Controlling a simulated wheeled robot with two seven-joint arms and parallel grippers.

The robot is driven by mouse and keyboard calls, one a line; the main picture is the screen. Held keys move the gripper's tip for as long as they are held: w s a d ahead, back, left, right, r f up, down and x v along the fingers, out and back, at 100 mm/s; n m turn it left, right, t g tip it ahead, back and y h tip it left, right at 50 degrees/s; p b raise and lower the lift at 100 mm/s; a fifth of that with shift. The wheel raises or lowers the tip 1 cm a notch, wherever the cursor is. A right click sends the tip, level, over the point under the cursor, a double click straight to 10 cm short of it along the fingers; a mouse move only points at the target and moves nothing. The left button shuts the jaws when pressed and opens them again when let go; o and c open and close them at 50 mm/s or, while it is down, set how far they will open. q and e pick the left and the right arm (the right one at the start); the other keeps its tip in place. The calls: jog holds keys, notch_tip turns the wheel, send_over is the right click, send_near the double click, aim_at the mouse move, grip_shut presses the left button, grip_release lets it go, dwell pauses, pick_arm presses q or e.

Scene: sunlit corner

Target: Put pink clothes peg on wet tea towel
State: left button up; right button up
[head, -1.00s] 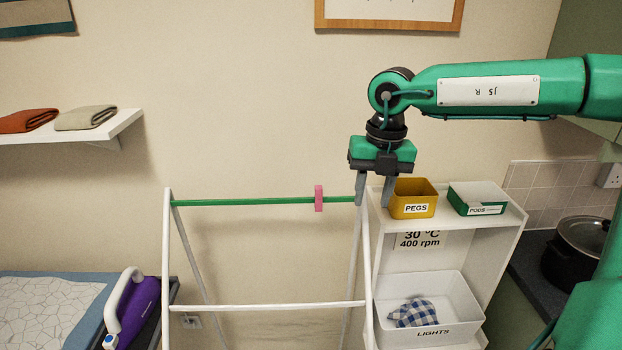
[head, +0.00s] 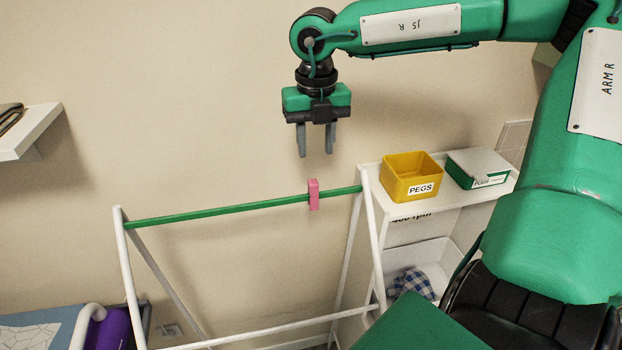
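The pink clothes peg (head: 313,195) sits upright on the green top rail (head: 225,211) of the white drying rack, near the rail's right end. My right gripper (head: 316,155) points down just above the peg, open and empty, with its fingertips apart and not touching it. A blue-and-white checked cloth (head: 412,283) lies in the white bin on the shelf unit, partly hidden by my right arm. Whether it is the wet tea towel I cannot tell. My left gripper is not in view.
A yellow PEGS box (head: 411,178) and a green-and-white pods box (head: 480,167) stand on top of the white shelf unit (head: 398,209) at right. A purple iron (head: 107,330) is at lower left. A wall shelf (head: 38,130) juts in at left.

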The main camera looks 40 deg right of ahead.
aim_at(313, 182)
jog(key=f, duration=0.2)
jog(key=shift+w+f+b, duration=0.3)
jog(key=shift+w+f, duration=0.05)
notch_tip(313, 182, down, 4)
jog(key=shift+w+d+r+b, duration=0.1)
jog(key=shift+b, duration=0.35)
jog(key=shift+f+b, duration=0.55)
jog(key=shift+b, duration=0.2)
jog(key=shift+f+b, duration=0.8)
jog(key=shift+b, duration=0.4)
jog(key=shift+f, duration=0.1)
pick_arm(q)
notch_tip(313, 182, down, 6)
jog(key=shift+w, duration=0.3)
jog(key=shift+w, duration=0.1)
